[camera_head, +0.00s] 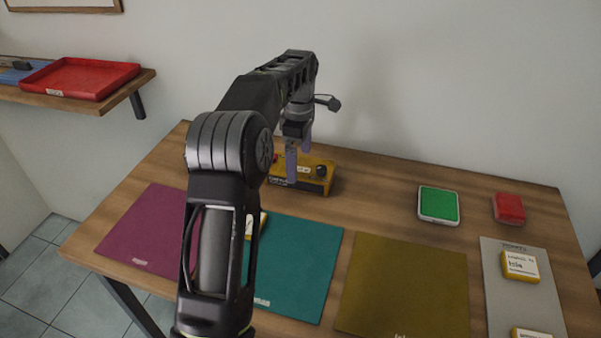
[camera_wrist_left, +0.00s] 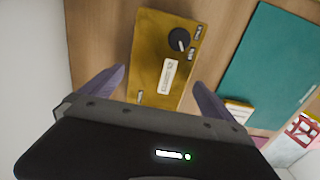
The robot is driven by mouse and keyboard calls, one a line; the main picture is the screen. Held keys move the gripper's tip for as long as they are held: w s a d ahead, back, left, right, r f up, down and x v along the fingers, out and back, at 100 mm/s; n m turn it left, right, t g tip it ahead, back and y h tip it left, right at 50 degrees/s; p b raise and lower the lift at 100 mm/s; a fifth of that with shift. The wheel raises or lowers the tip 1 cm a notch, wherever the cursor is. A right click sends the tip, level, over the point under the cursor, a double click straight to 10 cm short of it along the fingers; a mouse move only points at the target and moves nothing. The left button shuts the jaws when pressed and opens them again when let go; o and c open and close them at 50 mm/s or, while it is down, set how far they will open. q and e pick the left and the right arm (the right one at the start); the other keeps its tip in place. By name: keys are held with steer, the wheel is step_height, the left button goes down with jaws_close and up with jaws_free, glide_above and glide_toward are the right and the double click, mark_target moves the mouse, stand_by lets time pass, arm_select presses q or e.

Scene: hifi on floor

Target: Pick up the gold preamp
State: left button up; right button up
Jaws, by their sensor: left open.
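The gold preamp (camera_head: 318,177) is a yellow-gold box with a dark knob and white labels. It sits on the wooden table near the back edge by the wall, and my left arm partly hides it in the head view. My left gripper (camera_head: 298,165) is open and points down at the preamp. In the left wrist view the preamp (camera_wrist_left: 165,62) lies between and beyond the two spread fingers of the gripper (camera_wrist_left: 158,88). I cannot tell whether the fingers touch it. My right gripper is not in view.
Magenta (camera_head: 143,232), teal (camera_head: 300,262) and olive (camera_head: 405,285) mats lie along the front. A green-topped box (camera_head: 438,204), a red box (camera_head: 508,208) and a grey mat (camera_head: 515,300) with yellow labelled boxes are at the right. A red tray (camera_head: 80,78) sits on a left shelf.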

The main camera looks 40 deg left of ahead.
mark_target(300, 166)
arm_select(q)
step_height(300, 166, down, 4)
steer(key=shift+w+d+r+p, duration=0.1)
steer(key=shift+d+r+p, duration=0.1)
steer(key=shift+p, duration=0.35)
steer(key=shift+f, duration=0.6)
steer(key=shift+c, duration=0.2)
steer(key=shift+a, duration=0.1)
steer(key=c, duration=1.8)
steer(key=shift+w+r, duration=0.1)
steer(key=shift+c, duration=0.3)
steer(key=shift+r, duration=0.1)
